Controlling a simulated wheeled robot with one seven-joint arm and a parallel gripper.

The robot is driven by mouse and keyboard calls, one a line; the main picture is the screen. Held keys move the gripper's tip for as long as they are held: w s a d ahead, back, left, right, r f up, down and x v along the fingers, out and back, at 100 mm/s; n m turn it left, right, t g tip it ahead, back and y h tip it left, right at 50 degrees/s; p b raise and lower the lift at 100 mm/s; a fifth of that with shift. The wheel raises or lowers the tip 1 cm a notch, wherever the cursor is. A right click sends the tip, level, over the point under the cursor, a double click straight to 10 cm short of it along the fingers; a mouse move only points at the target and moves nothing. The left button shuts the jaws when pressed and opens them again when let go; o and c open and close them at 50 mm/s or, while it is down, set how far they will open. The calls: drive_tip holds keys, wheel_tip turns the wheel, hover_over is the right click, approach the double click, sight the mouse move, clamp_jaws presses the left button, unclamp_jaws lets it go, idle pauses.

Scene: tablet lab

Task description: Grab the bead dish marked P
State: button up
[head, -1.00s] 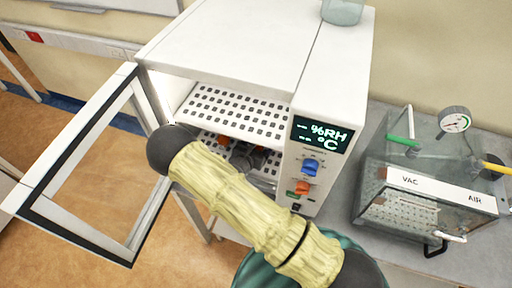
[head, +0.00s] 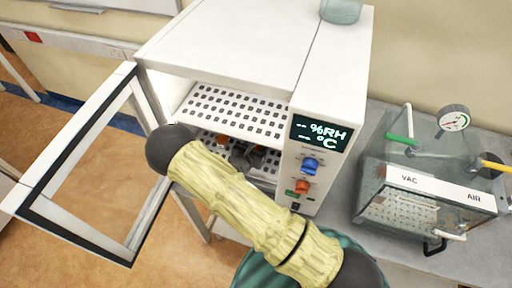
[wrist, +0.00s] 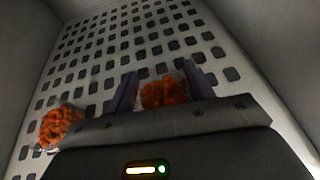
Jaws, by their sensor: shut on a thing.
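My gripper (wrist: 162,88) is shut on a bead dish (wrist: 163,93), a small clear dish of orange beads between its two fingers. A second dish of orange beads (wrist: 60,127) is left of the gripper in the wrist view, apart from the fingers. No letter P can be read on either dish. In the head view my gripper (head: 246,158) is inside the open white cabinet (head: 225,45), below its upper perforated shelf. An orange patch of beads (head: 221,140) shows beside it; I cannot tell which dish it belongs to.
The glass-paned cabinet door (head: 85,165) stands open at the left. The upper perforated shelf (head: 235,110) lies close above my gripper, and the control panel (head: 312,165) is at its right. A clear vacuum box (head: 425,190) stands on the bench at right.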

drive_tip(key=shift+r+b, duration=0.8)
drive_tip(key=shift+r, duration=0.4)
drive_tip(key=s+a+b, duration=0.3)
drive_tip(key=s+a, duration=0.1)
drive_tip(key=s, duration=0.4)
drive_tip(key=s+a+r+b, duration=0.1)
drive_tip(key=s+a+b, duration=0.2)
drive_tip(key=s, duration=0.5)
drive_tip(key=shift+s+a, duration=0.15)
drive_tip(key=shift+a, duration=0.2)
